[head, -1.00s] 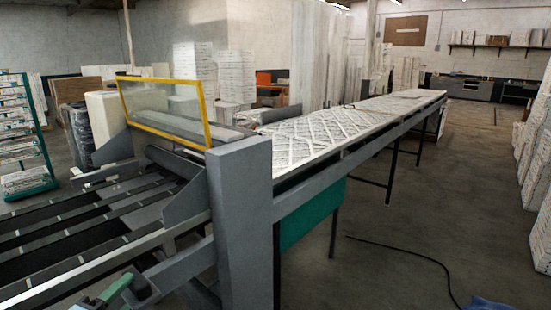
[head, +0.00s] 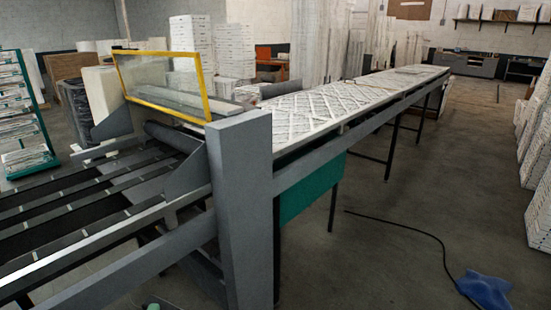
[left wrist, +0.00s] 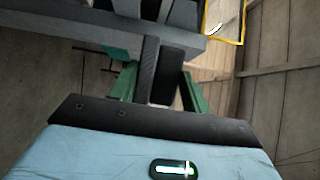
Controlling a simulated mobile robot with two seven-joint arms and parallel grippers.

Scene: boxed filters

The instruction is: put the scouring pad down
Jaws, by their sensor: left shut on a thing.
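The scouring pad (left wrist: 173,78) appears to be the dark, block-shaped thing between the green fingers in the left wrist view. My left gripper (left wrist: 160,82) is shut on it, with one finger on each side. The pad's upper end overlaps a grey beam in the picture; I cannot tell whether they touch. In the head view only a small green bit, perhaps of my left gripper, shows at the bottom edge, and the pad cannot be made out there. My right gripper is in neither view.
A grey machine post (head: 242,210) stands close in front, with dark slatted rails (head: 60,222) to its left. A long conveyor (head: 340,158) carrying white lattice filters runs away to the right. A blue plastic thing (head: 486,289) and a black cable (head: 430,238) lie on otherwise open floor.

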